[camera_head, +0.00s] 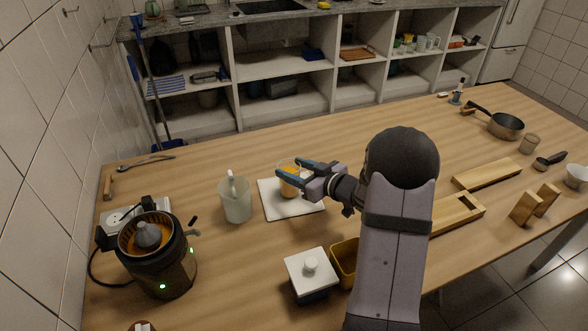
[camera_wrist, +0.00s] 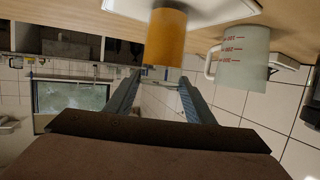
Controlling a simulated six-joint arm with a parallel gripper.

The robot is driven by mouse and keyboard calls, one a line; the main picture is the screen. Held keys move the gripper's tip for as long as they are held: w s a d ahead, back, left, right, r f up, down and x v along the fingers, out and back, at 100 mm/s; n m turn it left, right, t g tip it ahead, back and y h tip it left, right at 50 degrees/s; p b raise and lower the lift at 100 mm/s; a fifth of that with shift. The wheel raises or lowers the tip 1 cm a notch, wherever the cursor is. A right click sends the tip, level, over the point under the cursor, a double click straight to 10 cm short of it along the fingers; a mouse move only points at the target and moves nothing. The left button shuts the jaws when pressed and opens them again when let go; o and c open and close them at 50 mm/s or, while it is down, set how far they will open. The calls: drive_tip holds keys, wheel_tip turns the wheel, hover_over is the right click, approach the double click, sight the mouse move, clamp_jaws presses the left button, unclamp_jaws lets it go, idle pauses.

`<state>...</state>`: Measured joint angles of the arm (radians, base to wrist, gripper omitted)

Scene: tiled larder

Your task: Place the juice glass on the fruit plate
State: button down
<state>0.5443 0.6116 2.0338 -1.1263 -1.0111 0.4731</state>
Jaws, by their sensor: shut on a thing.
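The juice glass (camera_head: 290,186), filled with orange juice, is upright between the fingers of my gripper (camera_head: 291,174). My gripper is shut on it. In the wrist view the glass (camera_wrist: 165,36) shows at the fingertips (camera_wrist: 162,72), with the table at the top of the picture. A white square plate (camera_head: 279,207) lies flat on the table below the glass, and its edge also shows in the wrist view (camera_wrist: 215,8). The base of the glass is over the plate; I cannot tell whether it touches. No fruit shows on the plate.
A frosted measuring jug (camera_head: 237,203) stands just left of the plate. A juicer (camera_head: 158,255) is at the front left. A white-lidded box (camera_head: 312,275) and a yellow container (camera_head: 344,262) stand nearer me. The table behind the plate is clear.

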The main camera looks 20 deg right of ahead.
drive_tip(key=c, duration=0.8)
unclamp_jaws()
drive_tip(key=shift+c, duration=0.2)
drive_tip(key=shift+r, duration=0.1)
drive_tip(key=v, duration=1.2)
drive_tip(key=shift+w, duration=0.1)
